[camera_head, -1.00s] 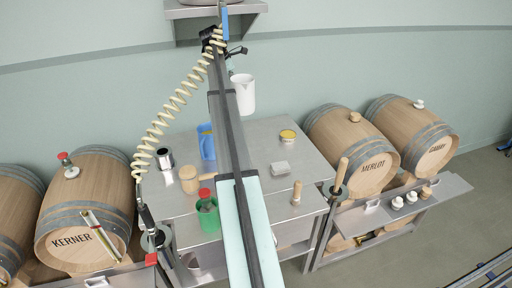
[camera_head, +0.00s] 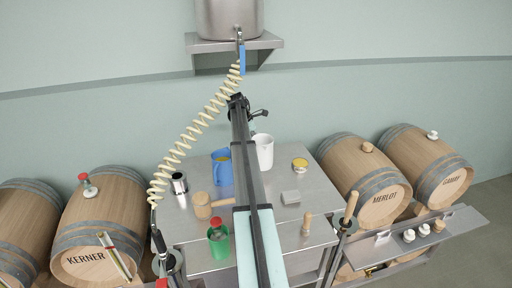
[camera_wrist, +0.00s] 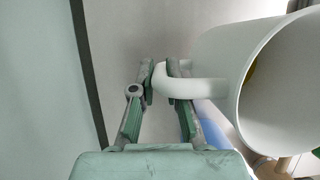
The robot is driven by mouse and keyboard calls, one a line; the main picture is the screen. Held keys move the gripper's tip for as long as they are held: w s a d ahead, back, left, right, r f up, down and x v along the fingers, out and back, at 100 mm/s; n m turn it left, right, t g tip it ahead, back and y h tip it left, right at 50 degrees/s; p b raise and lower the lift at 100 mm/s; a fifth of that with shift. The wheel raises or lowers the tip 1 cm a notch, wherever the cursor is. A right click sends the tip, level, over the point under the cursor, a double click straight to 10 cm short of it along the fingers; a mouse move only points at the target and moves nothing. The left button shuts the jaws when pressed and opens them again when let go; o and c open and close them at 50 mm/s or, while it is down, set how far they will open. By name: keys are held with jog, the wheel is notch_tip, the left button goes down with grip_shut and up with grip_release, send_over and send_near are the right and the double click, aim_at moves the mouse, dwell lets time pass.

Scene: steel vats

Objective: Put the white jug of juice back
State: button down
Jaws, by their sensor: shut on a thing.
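The white jug (camera_head: 263,150) is in front of the wall, at the back of the steel table in the head view. In the wrist view the jug (camera_wrist: 225,65) is on the right, its open mouth facing right and a little yellow showing inside. My gripper (camera_wrist: 157,78) is shut on the jug's handle (camera_wrist: 195,88). In the head view my arm hides most of the gripper. I cannot tell whether the jug's base touches the table.
A vat (camera_head: 229,18) stands on the wall shelf.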

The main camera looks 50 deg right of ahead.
jog(key=shift+f+p, duration=0.75)
jog(key=shift+f, duration=1.85)
jog(key=c, duration=1.2)
grip_release()
jog(key=b+v, duration=0.3)
jog(key=v, duration=0.9)
jog(key=shift+b, duration=0.4)
